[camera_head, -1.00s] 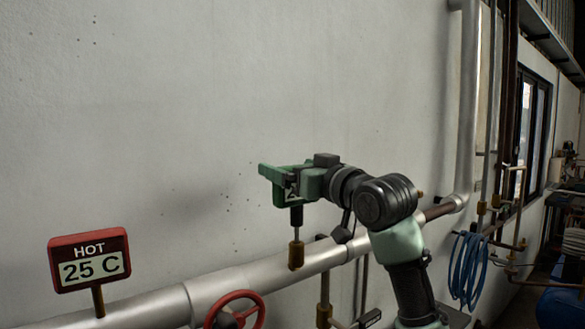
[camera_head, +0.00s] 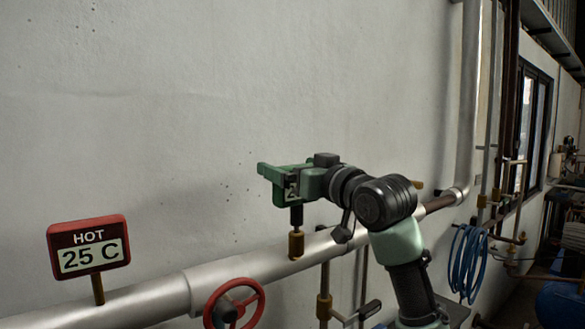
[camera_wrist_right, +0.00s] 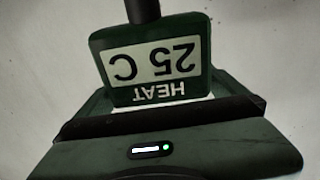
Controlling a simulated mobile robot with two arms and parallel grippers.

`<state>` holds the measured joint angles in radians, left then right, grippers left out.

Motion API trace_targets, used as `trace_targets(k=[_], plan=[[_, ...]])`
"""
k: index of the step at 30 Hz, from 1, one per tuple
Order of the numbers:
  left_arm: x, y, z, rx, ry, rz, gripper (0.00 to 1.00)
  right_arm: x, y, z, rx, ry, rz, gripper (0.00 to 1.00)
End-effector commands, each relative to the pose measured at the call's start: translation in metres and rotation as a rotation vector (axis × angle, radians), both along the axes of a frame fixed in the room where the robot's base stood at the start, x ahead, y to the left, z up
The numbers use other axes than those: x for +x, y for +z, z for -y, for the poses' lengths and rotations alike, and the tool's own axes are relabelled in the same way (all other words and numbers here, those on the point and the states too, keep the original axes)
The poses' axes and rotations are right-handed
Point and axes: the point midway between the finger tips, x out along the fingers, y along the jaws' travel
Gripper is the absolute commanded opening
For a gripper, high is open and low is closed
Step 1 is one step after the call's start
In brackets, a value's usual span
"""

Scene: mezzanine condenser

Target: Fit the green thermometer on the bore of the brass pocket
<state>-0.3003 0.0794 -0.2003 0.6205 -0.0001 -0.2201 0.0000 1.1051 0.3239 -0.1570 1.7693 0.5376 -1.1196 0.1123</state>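The green thermometer (camera_head: 291,190) is between the fingers of my right gripper (camera_head: 285,180) in the head view. Its face shows upside down in the right wrist view (camera_wrist_right: 155,68), reading HEAT 25 C. Its dark stem points down over the brass pocket (camera_head: 296,246), which stands on the silver pipe. The stem's lower end meets the pocket's top in the picture, with little or no gap. I cannot tell how deep it sits, and the bore is hidden. My right gripper's fingers also show in the wrist view (camera_wrist_right: 160,115). My left gripper is not in view.
A red HOT 25 C thermometer (camera_head: 88,247) stands on the silver pipe (camera_head: 160,297) at the left. A red handwheel (camera_head: 234,304) is in front of the pipe. A blue hose coil (camera_head: 468,262) hangs at the right. The white wall (camera_head: 200,100) is close behind.

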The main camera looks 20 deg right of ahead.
Motion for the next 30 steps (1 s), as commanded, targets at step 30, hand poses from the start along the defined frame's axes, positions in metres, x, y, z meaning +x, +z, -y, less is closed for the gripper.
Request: trace_targets(k=[30], plan=[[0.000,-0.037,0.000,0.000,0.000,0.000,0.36,-0.074,-0.007,0.024,0.000,0.000,0.000,1.00]])
